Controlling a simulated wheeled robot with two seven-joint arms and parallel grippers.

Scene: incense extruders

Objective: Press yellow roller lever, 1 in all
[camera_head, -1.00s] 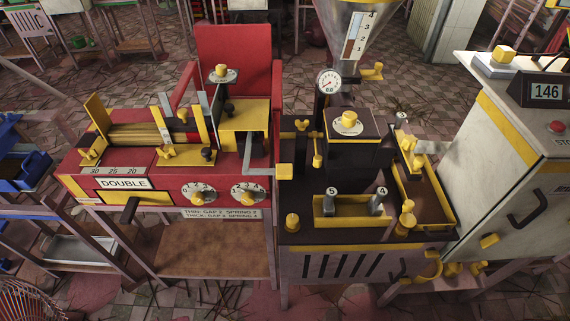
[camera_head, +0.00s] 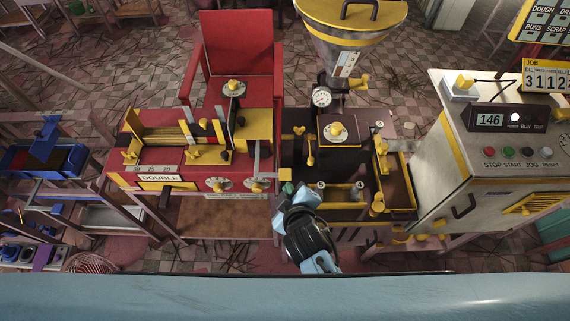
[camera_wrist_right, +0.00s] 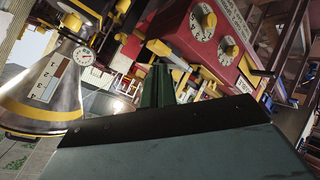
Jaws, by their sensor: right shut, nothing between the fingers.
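My right gripper (camera_head: 286,190) is in the head view, its green fingers at the seam between the red roller machine and the dark extruder. In the right wrist view its fingers (camera_wrist_right: 158,86) are together and hold nothing. A small yellow block (camera_head: 284,174) lies just beyond the fingertips at that seam; a yellow block (camera_wrist_right: 158,47) also shows past the tips in the wrist view. I cannot tell for sure whether it is the roller lever or whether the fingers touch it. The red machine (camera_head: 200,181) carries yellow rollers and yellow parts. My left gripper is not in view.
The dark extruder (camera_head: 299,163) has yellow knobs, a dial and a metal hopper (camera_head: 345,35) above. A white control cabinet (camera_head: 440,150) stands at right, its display reading 146. A blue-trayed rack (camera_head: 40,160) is at left. A red chair (camera_head: 236,45) stands behind.

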